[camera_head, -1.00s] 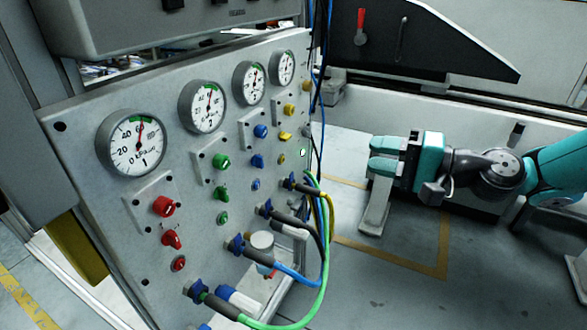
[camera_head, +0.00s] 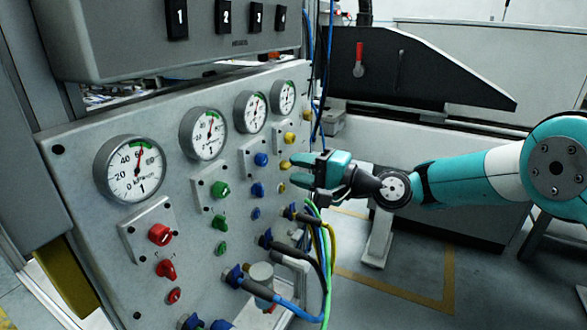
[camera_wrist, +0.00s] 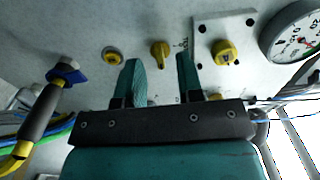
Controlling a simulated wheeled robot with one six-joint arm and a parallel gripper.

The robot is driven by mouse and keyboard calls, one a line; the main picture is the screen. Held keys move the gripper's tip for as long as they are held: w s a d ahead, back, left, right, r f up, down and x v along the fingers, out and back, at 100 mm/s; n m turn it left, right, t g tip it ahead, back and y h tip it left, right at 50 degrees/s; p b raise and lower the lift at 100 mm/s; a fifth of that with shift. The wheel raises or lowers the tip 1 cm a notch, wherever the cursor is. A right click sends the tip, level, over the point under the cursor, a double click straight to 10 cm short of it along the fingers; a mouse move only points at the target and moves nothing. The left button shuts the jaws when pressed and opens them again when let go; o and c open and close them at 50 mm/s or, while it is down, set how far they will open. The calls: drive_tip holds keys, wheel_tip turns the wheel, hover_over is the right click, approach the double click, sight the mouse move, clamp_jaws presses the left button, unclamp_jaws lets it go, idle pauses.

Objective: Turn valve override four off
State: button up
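The fourth column of the valve panel carries yellow controls below its gauge (camera_head: 284,97). A yellow knob on a square plate (camera_head: 289,138) shows there, and in the wrist view at right (camera_wrist: 225,52). Below it is a yellow lever knob (camera_head: 285,164), which the wrist view shows at centre (camera_wrist: 160,52), with a small yellow round control (camera_wrist: 112,56) to its left. My gripper (camera_head: 293,171) is open at the panel. In the wrist view its teal fingers (camera_wrist: 160,72) point at the lever knob, one on each side. Whether they touch it I cannot tell.
Red (camera_head: 160,235), green (camera_head: 219,189) and blue (camera_head: 261,159) controls fill the columns left of my gripper. Blue plugs with thick cables (camera_head: 283,299) hang below. A box with numbered black switches (camera_head: 226,18) overhangs the panel.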

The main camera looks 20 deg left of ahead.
drive_tip(key=shift+a, duration=0.75)
clamp_jaws()
drive_tip(key=shift+a, duration=0.15)
